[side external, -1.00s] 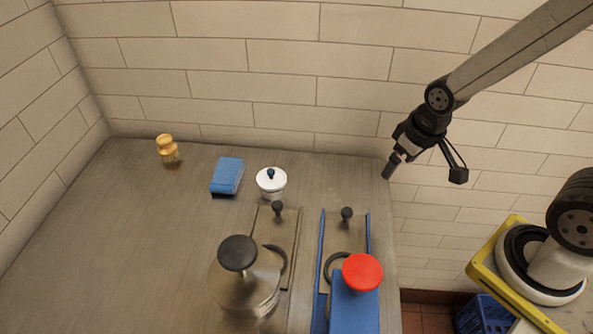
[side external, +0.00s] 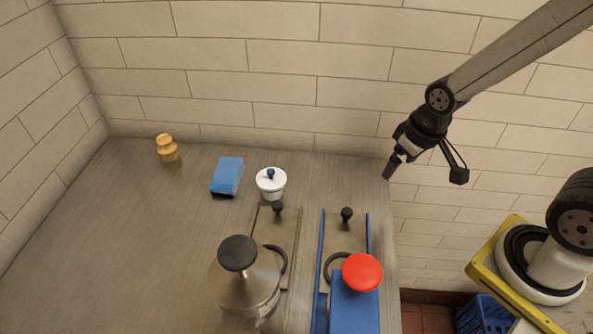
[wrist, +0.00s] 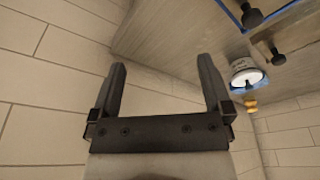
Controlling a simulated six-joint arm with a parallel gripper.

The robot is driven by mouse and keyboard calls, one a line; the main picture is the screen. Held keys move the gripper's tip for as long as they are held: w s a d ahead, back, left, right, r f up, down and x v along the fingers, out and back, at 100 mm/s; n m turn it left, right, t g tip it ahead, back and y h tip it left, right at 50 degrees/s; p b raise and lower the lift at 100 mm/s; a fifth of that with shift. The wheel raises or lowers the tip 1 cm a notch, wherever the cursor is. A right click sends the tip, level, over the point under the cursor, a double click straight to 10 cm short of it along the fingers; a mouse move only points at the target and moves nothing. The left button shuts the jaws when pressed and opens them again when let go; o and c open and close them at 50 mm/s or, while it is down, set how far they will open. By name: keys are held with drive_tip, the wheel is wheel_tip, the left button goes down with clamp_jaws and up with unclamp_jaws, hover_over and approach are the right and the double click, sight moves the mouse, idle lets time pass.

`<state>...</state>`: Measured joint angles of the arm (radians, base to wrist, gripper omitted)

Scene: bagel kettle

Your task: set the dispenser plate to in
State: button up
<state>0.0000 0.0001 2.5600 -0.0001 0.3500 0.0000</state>
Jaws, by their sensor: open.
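Two flat metal plates stick out from two dispensers on the counter. One plate (side external: 345,237) lies between blue rails, with an upright black knob (side external: 346,214) at its far end. It comes from a blue dispenser (side external: 355,308) with a red top. The other plate (side external: 290,222) has a black knob (side external: 278,208) and lies by a metal dispenser (side external: 243,285) with a black top. I cannot tell which plate the task names. My gripper (side external: 389,171) is open and empty, in the air by the counter's right edge, apart from both knobs. Both knobs show upper right in the wrist view (wrist: 252,17).
A white lidded pot (side external: 271,186), a blue sponge (side external: 227,176) and an amber jar (side external: 167,148) stand toward the back wall. The left half of the counter (side external: 130,240) is clear. A blue crate (side external: 485,315) is on the floor at right.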

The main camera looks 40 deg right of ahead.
drive_tip(key=c, duration=0.5)
drive_tip(key=shift+o, duration=0.2)
drive_tip(key=m+g, duration=0.3)
drive_tip(key=m, duration=0.6)
hover_over(277, 203)
drive_tip(key=shift+s+f, duration=0.1)
drive_tip(key=shift+f, duration=0.15)
drive_tip(key=shift+f, duration=3.9)
